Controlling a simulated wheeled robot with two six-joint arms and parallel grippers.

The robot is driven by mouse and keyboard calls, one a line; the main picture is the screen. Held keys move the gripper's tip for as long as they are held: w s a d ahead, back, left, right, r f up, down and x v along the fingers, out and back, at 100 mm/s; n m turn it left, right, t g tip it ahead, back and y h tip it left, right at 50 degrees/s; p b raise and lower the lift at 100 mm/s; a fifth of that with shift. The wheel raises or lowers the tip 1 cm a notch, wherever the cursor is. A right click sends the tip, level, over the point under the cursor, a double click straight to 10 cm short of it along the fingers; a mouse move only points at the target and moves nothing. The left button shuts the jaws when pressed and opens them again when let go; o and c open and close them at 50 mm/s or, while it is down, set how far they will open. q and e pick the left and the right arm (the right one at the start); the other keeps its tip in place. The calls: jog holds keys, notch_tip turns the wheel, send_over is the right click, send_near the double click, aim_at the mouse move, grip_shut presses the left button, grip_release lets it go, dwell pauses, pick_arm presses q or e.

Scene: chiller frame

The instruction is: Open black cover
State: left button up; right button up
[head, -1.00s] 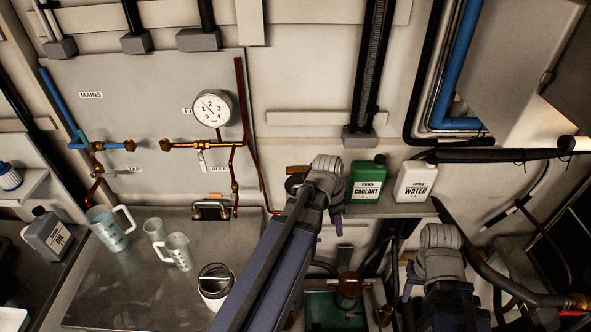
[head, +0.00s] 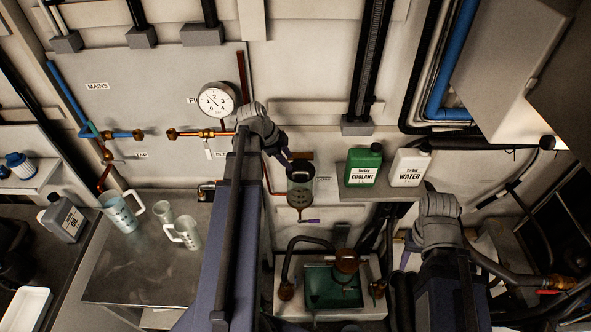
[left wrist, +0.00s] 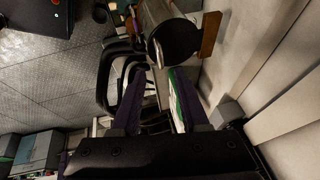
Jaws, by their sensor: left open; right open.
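The black cover (head: 301,171) sits on top of a grey cylindrical canister (head: 301,195) fixed to the wall. In the left wrist view the black cover (left wrist: 177,40) shows as a dark round disc on the canister end, seemingly closed. My left gripper (head: 288,158) is just up and left of the cover in the head view. Its two fingers (left wrist: 157,100) are apart and empty in the left wrist view, with the cover beyond them; whether they touch cannot be told. My right gripper (head: 405,258) is at lower right, mostly hidden by its wrist, away from the canister.
A green coolant bottle (head: 363,168) and a white water bottle (head: 409,168) stand on a shelf right of the canister. Below is a green tank (head: 325,288) with a copper-coloured fitting (head: 346,262). Copper pipes and a gauge (head: 217,98) are left. A steel bench (head: 140,265) holds jugs.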

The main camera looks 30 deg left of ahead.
aim_at(296, 169)
pick_arm(q)
jog(key=b+x, duration=0.5)
jog(key=x, duration=0.2)
jog(key=shift+b, duration=0.4)
jog(key=shift+c, duration=0.3)
grip_shut()
dwell(0.7)
